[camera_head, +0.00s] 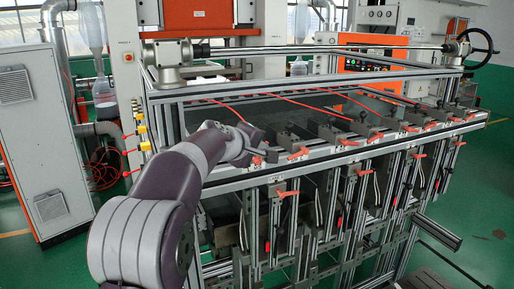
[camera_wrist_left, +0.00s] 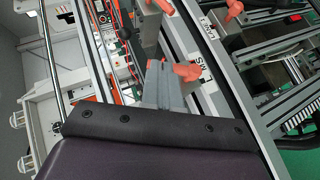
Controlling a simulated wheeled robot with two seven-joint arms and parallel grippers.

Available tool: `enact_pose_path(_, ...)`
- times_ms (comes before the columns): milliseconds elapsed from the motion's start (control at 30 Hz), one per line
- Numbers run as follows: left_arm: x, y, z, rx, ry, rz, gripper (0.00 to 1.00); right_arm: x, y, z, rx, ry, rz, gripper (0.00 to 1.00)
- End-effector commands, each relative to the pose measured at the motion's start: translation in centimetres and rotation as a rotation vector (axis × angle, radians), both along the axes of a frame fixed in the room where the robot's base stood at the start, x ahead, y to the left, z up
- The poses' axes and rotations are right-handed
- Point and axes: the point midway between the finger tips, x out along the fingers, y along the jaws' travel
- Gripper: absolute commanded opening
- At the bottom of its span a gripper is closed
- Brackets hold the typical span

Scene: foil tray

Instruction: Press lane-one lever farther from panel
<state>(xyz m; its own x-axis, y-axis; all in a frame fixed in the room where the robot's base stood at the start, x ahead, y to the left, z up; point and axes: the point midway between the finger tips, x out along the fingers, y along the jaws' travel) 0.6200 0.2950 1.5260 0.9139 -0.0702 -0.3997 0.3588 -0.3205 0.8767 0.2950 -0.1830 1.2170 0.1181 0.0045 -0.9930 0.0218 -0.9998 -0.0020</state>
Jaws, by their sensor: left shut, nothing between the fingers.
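My left gripper (camera_head: 264,153) is shut and empty at the left end of the machine's front rail, with my arm reaching in from the lower left. A red lever (camera_head: 256,160) shows right beside its fingertips. In the left wrist view the shut fingers (camera_wrist_left: 160,82) are close beside a red lever (camera_wrist_left: 187,72); I cannot tell whether they touch. More red levers, such as one nearby (camera_head: 298,153), line the rail to the right. My right gripper is out of view.
An aluminium frame (camera_head: 330,75) with a top bar stands over the lanes. Thin red rods (camera_head: 300,104) slant across behind the levers. A lower red handle (camera_head: 287,193) sits on the front. A handwheel (camera_head: 477,46) is at the far right. Green floor is free at right.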

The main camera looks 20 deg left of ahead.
Motion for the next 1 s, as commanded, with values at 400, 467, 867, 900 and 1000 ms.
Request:
enact_pose_path(400, 0.8, -0.7, -0.1, 0.000, 0.000, -0.001, 0.00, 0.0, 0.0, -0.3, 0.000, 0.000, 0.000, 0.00)
enact_pose_path(467, 1.0, -0.9, -0.1, -0.001, -0.001, -0.001, 0.00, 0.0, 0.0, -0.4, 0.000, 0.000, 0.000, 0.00)
enact_pose_path(867, 2.3, -2.1, -0.9, 0.000, -0.001, 0.000, 0.00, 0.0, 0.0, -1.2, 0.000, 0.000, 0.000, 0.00)
enact_pose_path(900, 2.4, -2.2, -1.0, -0.001, -0.001, 0.000, 0.00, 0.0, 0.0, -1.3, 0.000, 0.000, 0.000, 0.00)
enact_pose_path(1000, 2.7, -2.4, -1.3, 0.001, 0.000, 0.000, 0.00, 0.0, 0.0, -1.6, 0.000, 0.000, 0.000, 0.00)
